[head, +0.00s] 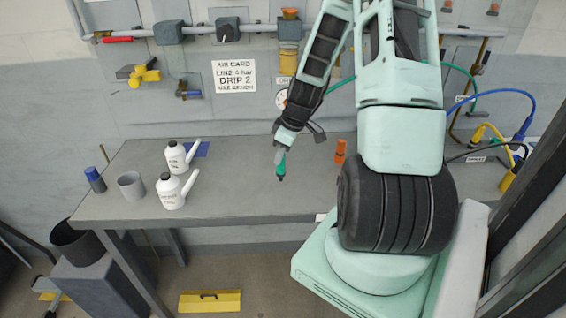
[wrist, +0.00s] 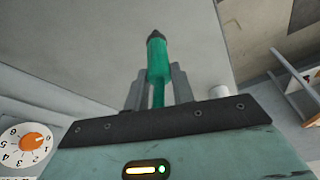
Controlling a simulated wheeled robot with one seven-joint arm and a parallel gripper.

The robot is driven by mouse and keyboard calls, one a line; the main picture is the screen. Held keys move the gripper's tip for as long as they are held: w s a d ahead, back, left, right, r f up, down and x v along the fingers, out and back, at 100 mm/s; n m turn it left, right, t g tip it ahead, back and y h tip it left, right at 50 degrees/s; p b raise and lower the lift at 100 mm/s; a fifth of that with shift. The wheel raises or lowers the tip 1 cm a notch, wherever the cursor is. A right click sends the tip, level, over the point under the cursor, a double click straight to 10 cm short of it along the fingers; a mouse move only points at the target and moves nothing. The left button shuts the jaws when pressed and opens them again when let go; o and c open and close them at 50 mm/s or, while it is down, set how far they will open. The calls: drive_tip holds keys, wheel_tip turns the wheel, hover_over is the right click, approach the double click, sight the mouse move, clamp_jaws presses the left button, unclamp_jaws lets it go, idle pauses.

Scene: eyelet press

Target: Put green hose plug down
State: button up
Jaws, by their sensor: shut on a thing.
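The green hose plug (head: 281,167) has a dark tip and hangs tip down from my gripper (head: 279,153) in the head view. In the wrist view the green plug (wrist: 157,62) sits between the two grey fingers of my gripper (wrist: 158,90), which are shut on it. The plug appears above the grey bench top (head: 240,190), near its middle. I cannot tell for sure whether its tip touches the bench.
Two white bottles (head: 173,192), a grey cup (head: 131,186) and a blue-capped dark container (head: 95,180) stand on the left of the bench. An orange plug (head: 340,151) stands right of my gripper. The bench between bottles and gripper is clear. Coloured hoses (head: 520,125) hang at right.

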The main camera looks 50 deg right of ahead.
sight(281, 165)
drive_tip(key=shift+f+p, duration=0.4)
drive_tip(key=shift+f, duration=1.6)
drive_tip(key=o, duration=1)
drive_tip(key=shift+f, duration=0.1)
drive_tip(key=b+v, duration=0.2)
drive_tip(key=v, duration=1)
drive_tip(key=shift+b, duration=0.3)
